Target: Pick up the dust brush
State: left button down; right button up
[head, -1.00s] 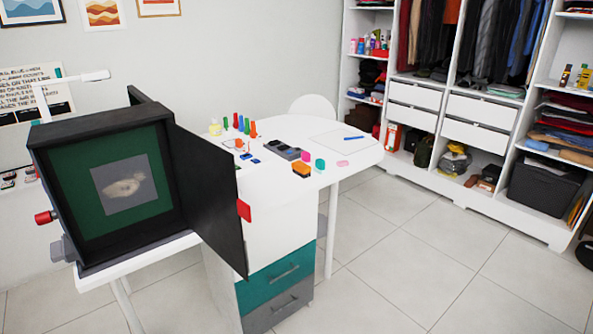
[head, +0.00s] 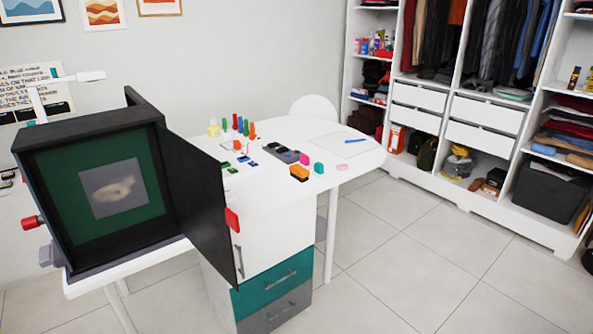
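I cannot make out a dust brush for sure. An orange block with a dark base (head: 299,173) lies near the front edge of the white table (head: 350,155); it is too small to tell what it is. A green piece (head: 319,168) and pink pieces lie beside it. Neither of my grippers is in view.
A black box with an open door (head: 205,200) stands at the left, in front of part of the table. A drawer unit (head: 272,285) is under the table. An open wardrobe (head: 470,130) lines the right wall. The tiled floor (head: 430,270) between is clear.

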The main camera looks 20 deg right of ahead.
aim_at(298, 172)
jog(key=i+l+u, duration=0.15)
jog(key=l, duration=0.4)
jog(key=i+l+u, duration=0.15)
jog(key=l, duration=0.4)
jog(key=i+l+u, duration=0.15)
jog(key=l, duration=0.45)
jog(key=l+u, duration=0.15)
jog(key=l, duration=0.45)
